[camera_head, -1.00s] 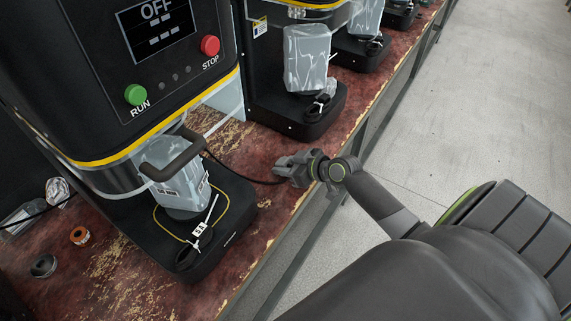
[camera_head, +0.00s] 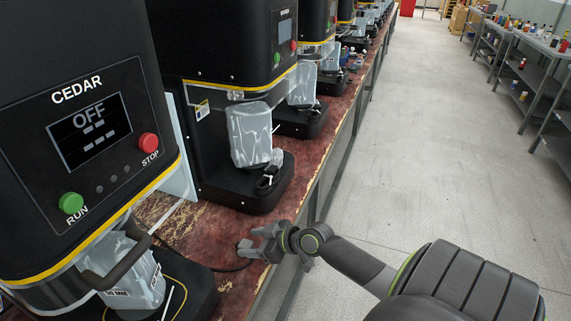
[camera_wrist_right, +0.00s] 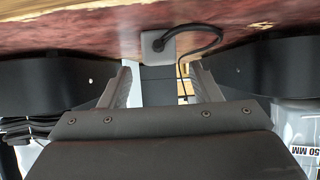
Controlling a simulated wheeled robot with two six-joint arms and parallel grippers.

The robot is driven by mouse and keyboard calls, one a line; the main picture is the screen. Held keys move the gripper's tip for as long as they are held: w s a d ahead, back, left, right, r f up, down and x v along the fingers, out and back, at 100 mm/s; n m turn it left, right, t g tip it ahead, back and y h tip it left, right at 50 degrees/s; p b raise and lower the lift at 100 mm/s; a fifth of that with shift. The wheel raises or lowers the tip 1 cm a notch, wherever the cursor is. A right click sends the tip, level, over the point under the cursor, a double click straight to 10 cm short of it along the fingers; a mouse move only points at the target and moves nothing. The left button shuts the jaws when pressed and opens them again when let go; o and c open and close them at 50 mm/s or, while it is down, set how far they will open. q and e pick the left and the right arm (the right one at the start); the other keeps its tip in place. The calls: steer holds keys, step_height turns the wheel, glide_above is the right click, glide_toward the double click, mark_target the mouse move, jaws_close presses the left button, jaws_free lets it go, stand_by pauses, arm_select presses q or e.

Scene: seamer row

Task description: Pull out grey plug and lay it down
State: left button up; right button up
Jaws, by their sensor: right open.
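A small light-grey block (camera_wrist_right: 157,44), which looks like the grey plug, shows in the right wrist view at the red worktop. A black cable (camera_wrist_right: 205,40) curves from it to the right. My right gripper (camera_wrist_right: 160,78) is open, with its two fingers apart on either side below the block; nothing is visibly clamped. In the head view my right gripper (camera_head: 254,245) is at the bench's front edge, and the cable (camera_head: 220,269) runs to it from the CEDAR machine (camera_head: 90,110). The fingers largely hide the plug there. My left gripper is not in view.
The CEDAR machine's screen reads OFF. A wrapped container (camera_head: 250,135) stands in the neighbouring machine beyond my gripper. More machines line the worn red bench (camera_head: 182,228). Open grey floor (camera_head: 420,150) lies to the right, with metal shelves (camera_head: 520,75) farther back.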

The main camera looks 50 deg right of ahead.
steer(key=v, duration=1.3)
steer(key=shift+s+p, duration=0.15)
steer(key=shift+p, duration=0.3)
steer(key=shift+d, duration=0.15)
steer(key=s+d+f+m+h, duration=0.1)
steer(key=d+f+m+h, duration=0.25)
steer(key=d+f, duration=0.75)
steer(key=s+d+f+m+g+h+p, duration=0.15)
steer(key=s+f, duration=0.25)
steer(key=f, duration=0.4)
steer(key=s+f+g+h+b, duration=0.1)
steer(key=s+f+g+h, duration=0.1)
steer(key=s+f, duration=0.35)
steer(key=s+a+f+g+p, duration=0.1)
steer(key=s+a+f+g, duration=0.1)
steer(key=s+a+f, duration=0.4)
steer(key=s+a+f+g, duration=0.1)
steer(key=s+f+g, duration=0.15)
steer(key=f, duration=0.65)
steer(key=s+a+f+g, duration=0.1)
steer(key=s+a+f, duration=0.2)
steer(key=s+a, duration=0.3)
steer(key=s+a+f+g+y, duration=0.1)
steer(key=s+a+f, duration=0.3)
steer(key=a, duration=0.4)
steer(key=shift+s, duration=0.85)
